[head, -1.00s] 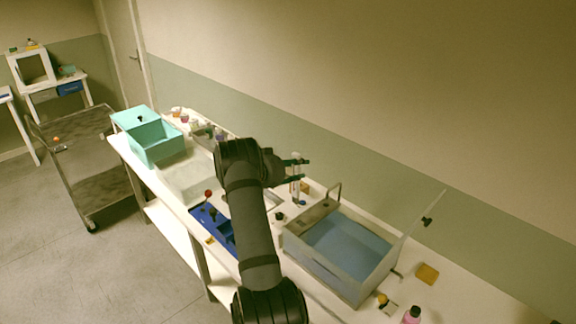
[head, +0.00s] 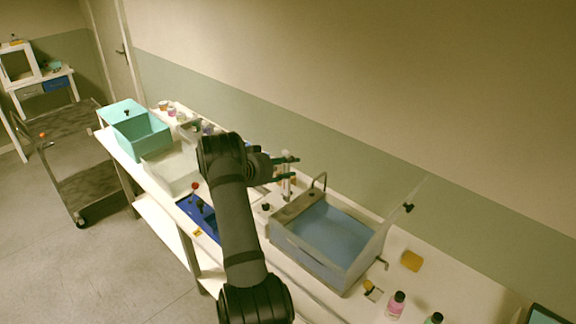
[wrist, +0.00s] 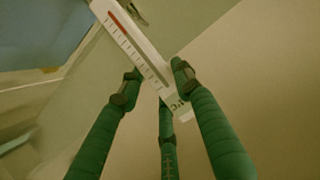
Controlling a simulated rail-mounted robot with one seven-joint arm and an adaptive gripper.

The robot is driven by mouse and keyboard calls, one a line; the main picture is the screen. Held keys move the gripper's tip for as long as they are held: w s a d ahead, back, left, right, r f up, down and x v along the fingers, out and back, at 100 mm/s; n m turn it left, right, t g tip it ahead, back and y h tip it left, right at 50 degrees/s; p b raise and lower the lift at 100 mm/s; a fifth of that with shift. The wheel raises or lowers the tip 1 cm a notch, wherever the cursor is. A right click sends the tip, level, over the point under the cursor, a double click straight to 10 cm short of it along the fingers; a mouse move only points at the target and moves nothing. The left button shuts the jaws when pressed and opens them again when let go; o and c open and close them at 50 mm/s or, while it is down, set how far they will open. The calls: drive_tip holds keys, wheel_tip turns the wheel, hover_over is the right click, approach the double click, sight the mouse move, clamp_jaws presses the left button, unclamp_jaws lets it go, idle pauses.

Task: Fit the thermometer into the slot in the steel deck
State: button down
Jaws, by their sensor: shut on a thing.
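The thermometer (wrist: 132,42) is a white strip with a red line and dark scale marks. My gripper (wrist: 158,78) has green fingers shut on its lettered end in the wrist view. In the head view my gripper (head: 287,168) holds the thermometer (head: 287,187) roughly upright beside the water bath. The steel deck (head: 297,205) is the strip along the bath's left end, with a bent tube rising from it. The thermometer's lower end appears close to the deck's left rear. I cannot make out the slot, or whether the tip touches anything.
The bath (head: 330,238) holds blue water and has a raised clear lid (head: 405,205) at its right. A blue tray (head: 205,222) lies left of my arm. The wall runs close behind.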

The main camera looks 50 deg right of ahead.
sight(287, 199)
drive_tip(key=shift+s+f+b, duration=0.15)
drive_tip(key=shift+f+b, duration=0.45)
drive_tip(key=shift+f, duration=0.35)
drive_tip(key=shift+f+b, duration=1)
drive_tip(key=shift+f, duration=0.4)
drive_tip(key=shift+f+b, duration=3.7)
drive_tip(key=shift+f, duration=1.15)
drive_tip(key=c, duration=1.2)
unclamp_jaws()
drive_tip(key=shift+o, duration=0.2)
drive_tip(key=v, duration=1.2)
